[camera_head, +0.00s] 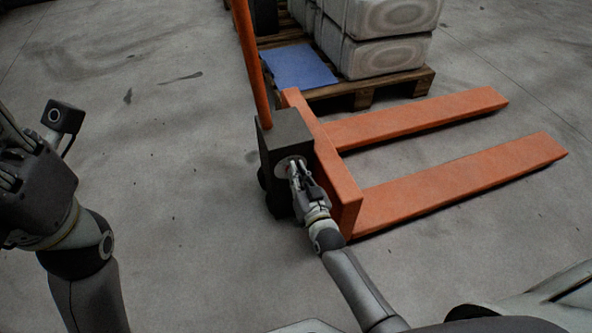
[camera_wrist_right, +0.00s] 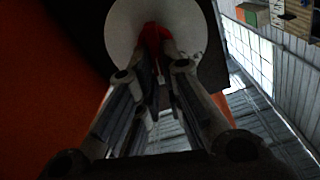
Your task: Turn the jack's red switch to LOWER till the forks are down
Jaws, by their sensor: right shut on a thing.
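The orange pallet jack stands on the floor with its two forks (camera_head: 455,187) stretching to the right, low over the floor. Its dark control box (camera_head: 283,137) sits at the near end, below the upright orange handle (camera_head: 252,62). My right gripper (camera_head: 294,167) is at the front face of this box. In the right wrist view the red switch (camera_wrist_right: 153,35) stands out from a pale round plate (camera_wrist_right: 122,30), and my right gripper's fingers are shut on it. The switch's markings cannot be read. My left gripper (camera_head: 12,150) is at the left edge, away from the jack; its fingertips are partly cut off.
A wooden pallet (camera_head: 395,84) with stacked pale sacks (camera_head: 385,50) and a blue sheet (camera_head: 299,66) stands behind the jack. The concrete floor to the left of the jack is clear.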

